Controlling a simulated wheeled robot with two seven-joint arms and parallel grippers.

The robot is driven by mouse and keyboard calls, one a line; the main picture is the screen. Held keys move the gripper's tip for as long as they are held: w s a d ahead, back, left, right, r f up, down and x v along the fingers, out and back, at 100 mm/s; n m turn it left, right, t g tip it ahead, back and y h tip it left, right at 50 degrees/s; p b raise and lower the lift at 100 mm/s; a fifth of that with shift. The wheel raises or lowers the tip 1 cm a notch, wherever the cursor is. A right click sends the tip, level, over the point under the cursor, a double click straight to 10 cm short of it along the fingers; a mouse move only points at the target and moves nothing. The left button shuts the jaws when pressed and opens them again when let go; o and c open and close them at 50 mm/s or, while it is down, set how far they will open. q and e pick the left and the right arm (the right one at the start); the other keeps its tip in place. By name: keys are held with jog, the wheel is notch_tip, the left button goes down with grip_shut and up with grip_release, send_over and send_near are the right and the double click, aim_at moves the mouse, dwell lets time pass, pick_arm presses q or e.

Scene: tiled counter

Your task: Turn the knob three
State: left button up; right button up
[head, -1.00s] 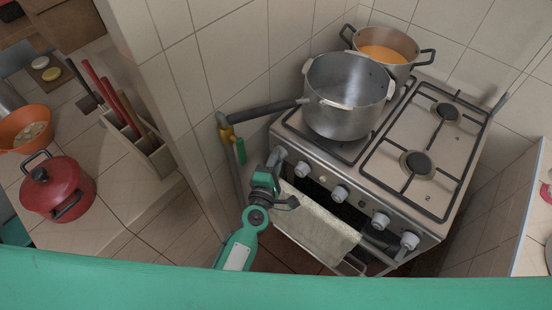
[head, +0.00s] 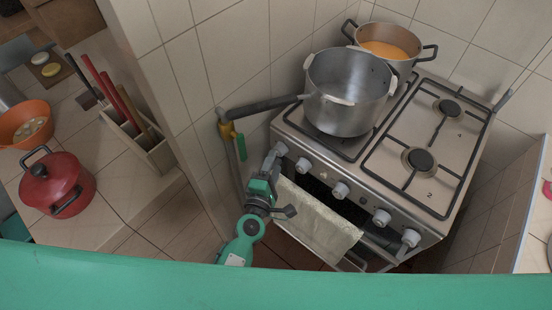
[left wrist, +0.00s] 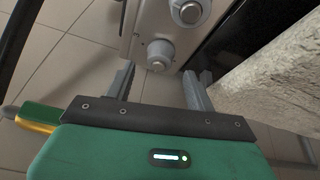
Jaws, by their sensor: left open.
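The stove front has a row of grey knobs, among them a far-left knob (head: 281,148), a second knob (head: 303,165), a middle knob (head: 341,190), a fourth knob (head: 382,217) and a far-right knob (head: 410,238). My left gripper (head: 270,163) is open beside the far-left end of the row. In the left wrist view, my left gripper (left wrist: 160,86) has its fingers apart and empty, with the end knob (left wrist: 160,52) just ahead between the tips. Another knob (left wrist: 188,10) is beyond it. My right gripper is out of view.
A towel (head: 318,222) hangs on the oven handle, close to my gripper's right. A large pot (head: 345,115) has a long handle reaching left above my arm. A yellow gas valve (head: 227,131) with a pipe is on the wall at left.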

pick_arm(q)
jog(key=b+v, duration=0.2)
jog(key=v, duration=0.8)
jog(key=shift+s, duration=0.2)
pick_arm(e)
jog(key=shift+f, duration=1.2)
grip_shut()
